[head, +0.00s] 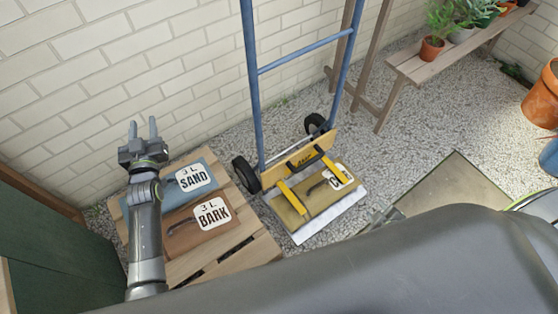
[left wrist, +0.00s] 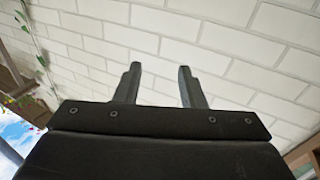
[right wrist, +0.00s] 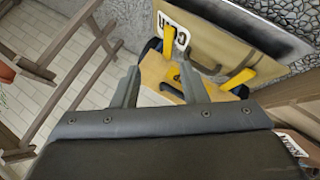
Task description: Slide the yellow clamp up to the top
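The yellow clamp (head: 312,147) sits low on the blue hand truck (head: 254,95). Its two yellow arms reach over the tan bag (head: 312,200) on the truck's toe plate. In the right wrist view the clamp's yellow board (right wrist: 155,72) with a dark handle lies beyond my right gripper (right wrist: 160,68), whose fingers are apart with nothing clearly held. My left gripper (head: 143,124) is open and empty, raised above the pallet's back left, facing the brick wall.
A wooden pallet (head: 250,249) at left bears a SAND bag (head: 170,187) and a BARK bag (head: 187,228). A green cabinet (head: 60,245) stands at far left. A bench (head: 425,68) with potted plants is at the back right. Gravel between bench and truck is clear.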

